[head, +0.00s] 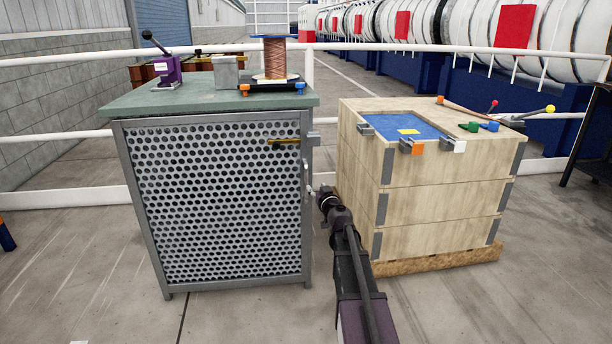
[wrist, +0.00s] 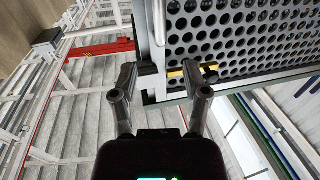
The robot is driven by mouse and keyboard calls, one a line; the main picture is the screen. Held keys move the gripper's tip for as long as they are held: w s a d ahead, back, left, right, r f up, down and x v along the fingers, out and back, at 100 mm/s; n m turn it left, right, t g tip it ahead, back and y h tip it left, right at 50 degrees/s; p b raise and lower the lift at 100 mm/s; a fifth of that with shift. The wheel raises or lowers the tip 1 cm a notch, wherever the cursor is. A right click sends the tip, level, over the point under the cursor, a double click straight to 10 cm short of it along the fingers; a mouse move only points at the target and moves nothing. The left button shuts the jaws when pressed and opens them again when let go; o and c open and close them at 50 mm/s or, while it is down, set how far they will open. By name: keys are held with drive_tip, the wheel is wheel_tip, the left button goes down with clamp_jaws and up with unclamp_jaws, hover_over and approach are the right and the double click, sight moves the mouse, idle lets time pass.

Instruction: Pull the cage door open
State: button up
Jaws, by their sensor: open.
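The cage (head: 133,210) is a grey metal cabinet with a green top, at the left in the head view. Its perforated door (head: 215,205) sits flush in the frame and looks closed; its mesh also fills the upper right of the wrist view (wrist: 240,30). The right fingertip overlaps the yellow bar (wrist: 210,68), and a dark block (wrist: 147,69) shows between the fingers. I cannot tell whether anything touches.
A wooden crate (head: 440,205) stands to the right, with a blue panel (head: 400,130) on top; my arm reaches up in front of the gap between. A copper spool (head: 274,60) and a purple lever device (head: 167,70) stand on the cage. Floor before the cage is clear.

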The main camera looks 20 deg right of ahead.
sight(307, 175)
drive_tip(key=w, duration=0.7)
drive_tip(key=w+d, duration=0.1)
drive_tip(key=w, duration=0.3)
drive_tip(key=shift+w, duration=0.2)
drive_tip(key=shift+c, duration=0.2)
clamp_jaws()
